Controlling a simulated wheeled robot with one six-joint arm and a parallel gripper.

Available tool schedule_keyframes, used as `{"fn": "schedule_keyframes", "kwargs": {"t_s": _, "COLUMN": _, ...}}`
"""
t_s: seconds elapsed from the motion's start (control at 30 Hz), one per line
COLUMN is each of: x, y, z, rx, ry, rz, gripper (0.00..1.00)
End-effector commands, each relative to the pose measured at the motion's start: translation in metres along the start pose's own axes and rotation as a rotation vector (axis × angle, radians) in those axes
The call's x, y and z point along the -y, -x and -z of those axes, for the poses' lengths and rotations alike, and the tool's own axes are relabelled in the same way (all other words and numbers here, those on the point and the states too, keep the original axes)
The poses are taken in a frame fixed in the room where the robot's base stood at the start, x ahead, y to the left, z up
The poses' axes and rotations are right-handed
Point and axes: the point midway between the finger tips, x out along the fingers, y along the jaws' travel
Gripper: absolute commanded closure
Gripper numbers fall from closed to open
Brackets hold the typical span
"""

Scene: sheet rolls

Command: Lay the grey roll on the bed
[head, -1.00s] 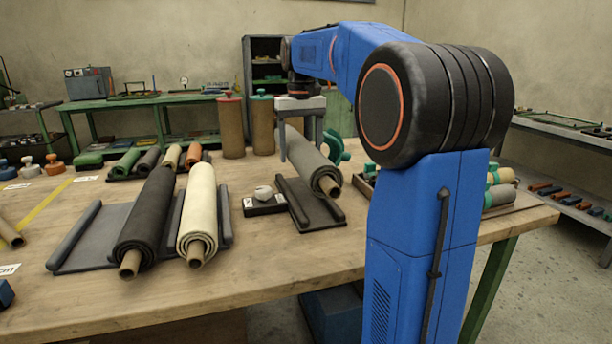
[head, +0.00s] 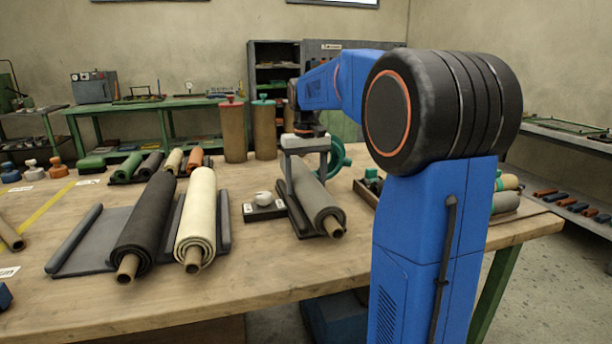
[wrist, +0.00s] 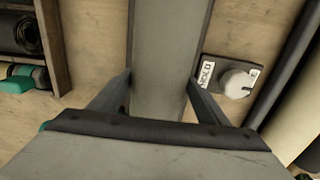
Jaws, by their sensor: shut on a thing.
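The grey roll (head: 318,200) is gripped across its far part by my gripper (head: 305,165), with its brown core end toward the camera. In the wrist view the roll (wrist: 171,50) runs between both fingertips (wrist: 160,82), which press against its sides. The roll is low over a small dark bed (head: 290,212), whose left rail shows beside it; its right rail is hidden behind the roll. I cannot tell whether the roll rests fully on the bed.
A dark block with a white knob (head: 263,198) stands just left of the small bed. A green ring-shaped part (head: 341,160) is close behind.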

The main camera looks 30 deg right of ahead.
Motion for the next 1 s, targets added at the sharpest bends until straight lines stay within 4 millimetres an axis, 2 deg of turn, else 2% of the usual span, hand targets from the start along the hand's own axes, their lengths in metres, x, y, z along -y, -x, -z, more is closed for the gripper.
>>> {"fn": "schedule_keyframes", "kwargs": {"t_s": 0.5, "x": 0.0000, "y": -0.0045, "z": 0.0003, "rx": -0.005, "ry": 0.000, "rz": 0.000, "gripper": 0.93}}
{"fn": "schedule_keyframes", "kwargs": {"t_s": 0.53, "x": 0.0000, "y": -0.0067, "z": 0.0001, "rx": -0.001, "ry": 0.000, "rz": 0.000, "gripper": 0.28}}
{"fn": "schedule_keyframes", "kwargs": {"t_s": 0.6, "x": 0.0000, "y": -0.0065, "z": 0.0001, "rx": -0.001, "ry": 0.000, "rz": 0.000, "gripper": 0.12}}
{"fn": "schedule_keyframes", "kwargs": {"t_s": 1.0, "x": 0.0000, "y": -0.0014, "z": 0.0001, "rx": -0.001, "ry": 0.000, "rz": 0.000, "gripper": 0.12}}
